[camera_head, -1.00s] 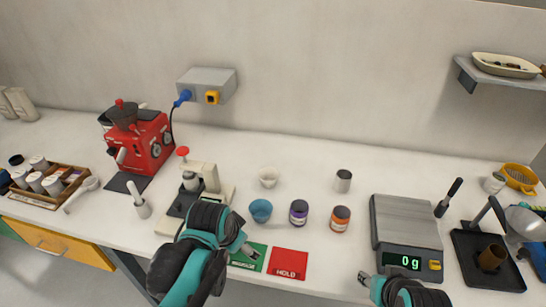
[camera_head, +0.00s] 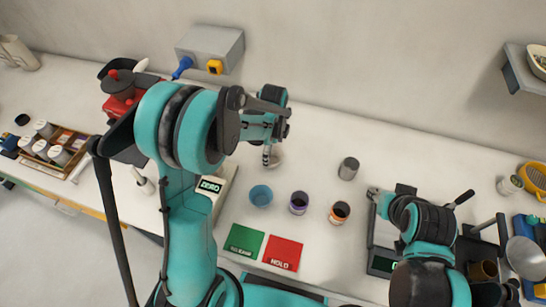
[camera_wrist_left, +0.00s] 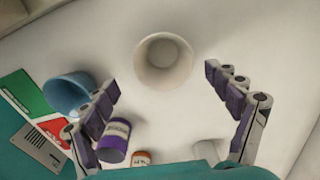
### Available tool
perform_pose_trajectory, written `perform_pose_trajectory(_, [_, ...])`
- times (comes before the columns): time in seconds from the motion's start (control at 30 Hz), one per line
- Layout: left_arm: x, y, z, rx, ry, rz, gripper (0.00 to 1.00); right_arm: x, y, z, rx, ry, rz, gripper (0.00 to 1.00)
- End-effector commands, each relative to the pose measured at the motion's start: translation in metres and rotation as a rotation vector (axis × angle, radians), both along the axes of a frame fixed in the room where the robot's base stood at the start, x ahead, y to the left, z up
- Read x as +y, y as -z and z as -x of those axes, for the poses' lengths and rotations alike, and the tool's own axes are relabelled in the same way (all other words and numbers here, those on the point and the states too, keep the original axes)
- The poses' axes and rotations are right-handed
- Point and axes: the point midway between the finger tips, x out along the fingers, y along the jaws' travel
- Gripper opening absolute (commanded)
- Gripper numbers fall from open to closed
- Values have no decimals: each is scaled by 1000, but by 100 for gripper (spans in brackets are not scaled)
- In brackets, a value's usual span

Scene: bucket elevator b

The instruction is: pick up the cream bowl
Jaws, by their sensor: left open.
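The cream bowl (camera_head: 277,156) stands on the white counter, partly hidden by my left gripper (camera_head: 270,152) in the head view. In the left wrist view the cream bowl (camera_wrist_left: 163,62) is upright, seen from above, just beyond and between the fingertips of my left gripper (camera_wrist_left: 161,82). These fingers are spread wide and hold nothing. I cannot tell the remaining height above the bowl. My right gripper (camera_head: 374,193) is at the left edge of the scale; its fingers are too small to read.
A blue cup (camera_head: 261,196), a purple-labelled jar (camera_head: 299,203) and an orange-labelled jar (camera_head: 340,213) stand in front of the bowl. A grey metal cup (camera_head: 348,169) is to its right. Green (camera_head: 244,240) and red (camera_head: 282,253) cards lie near the front edge.

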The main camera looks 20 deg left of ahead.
Motion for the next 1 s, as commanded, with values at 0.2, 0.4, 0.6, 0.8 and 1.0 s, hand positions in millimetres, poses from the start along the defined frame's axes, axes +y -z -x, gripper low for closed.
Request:
perform_pose_trajectory(0.2, [5,35,-6,-1,-2,0,88,0,10,0,0,0,0,40])
perform_pose_trajectory(0.4, [5,46,-5,-1,-2,0,88,0,12,0,0,0,0,40])
perform_pose_trajectory(0.6, [5,45,-5,-1,-2,0,80,0,11,0,0,0,0,40])
perform_pose_trajectory(0.8, [5,45,-5,-1,-2,0,30,0,11,0,0,0,0,40])
perform_pose_trajectory(1.0, [5,46,-5,0,-2,0,30,0,12,0,0,0,0,40])
